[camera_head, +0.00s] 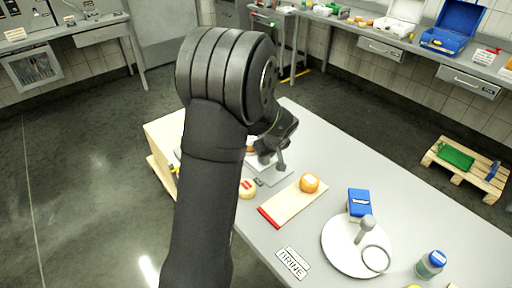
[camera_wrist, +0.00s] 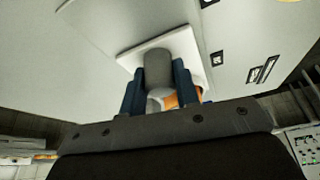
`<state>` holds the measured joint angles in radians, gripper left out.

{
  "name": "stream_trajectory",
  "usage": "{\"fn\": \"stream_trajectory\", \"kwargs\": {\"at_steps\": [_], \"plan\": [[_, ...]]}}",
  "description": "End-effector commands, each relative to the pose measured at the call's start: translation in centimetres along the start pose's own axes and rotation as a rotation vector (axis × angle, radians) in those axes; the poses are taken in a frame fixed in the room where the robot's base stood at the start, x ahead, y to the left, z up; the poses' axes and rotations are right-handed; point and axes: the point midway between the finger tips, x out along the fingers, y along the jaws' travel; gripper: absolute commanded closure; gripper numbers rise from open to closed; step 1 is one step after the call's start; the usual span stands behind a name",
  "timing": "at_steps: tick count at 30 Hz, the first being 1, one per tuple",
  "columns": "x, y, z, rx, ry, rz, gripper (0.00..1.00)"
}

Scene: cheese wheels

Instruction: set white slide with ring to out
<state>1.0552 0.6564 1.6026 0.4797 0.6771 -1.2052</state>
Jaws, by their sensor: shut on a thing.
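My gripper (camera_wrist: 160,85) is shut on a grey rounded knob (camera_wrist: 158,68), one blue finger on each side of it. The knob stands in front of a small white square plate (camera_wrist: 187,40) in the wrist view. In the head view my gripper (camera_head: 268,153) is low over the far left part of the table, by a pale flat plate (camera_head: 262,172), partly hidden by my arm. I cannot make out a ring on that plate. An orange thing (camera_wrist: 182,101) shows partly behind the fingers.
A round white plate (camera_head: 340,258) with a post and ring, a blue box (camera_head: 359,203) and a bottle (camera_head: 430,264) stand front right. The right rear tabletop is clear.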

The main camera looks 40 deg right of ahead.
Motion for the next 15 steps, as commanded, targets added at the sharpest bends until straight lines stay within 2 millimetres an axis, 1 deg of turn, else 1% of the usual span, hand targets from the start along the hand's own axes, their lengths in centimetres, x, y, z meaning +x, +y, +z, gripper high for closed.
{"fn": "stream_trajectory", "kwargs": {"at_steps": [1, 3, 6, 9, 15], "plan": [[-0.6, 0.4, 1.3, 0.007, 0.001, 0.002, 1.0], [-1.2, 0.7, 2.6, 0.005, 0.001, 0.003, 1.0], [-1.6, 0.9, 3.8, 0.003, 0.001, 0.002, 1.0], [-1.9, 1.0, 4.4, 0.003, 0.002, 0.002, 1.0], [-1.9, 1.0, 4.5, 0.001, 0.0, 0.002, 1.0]]}}
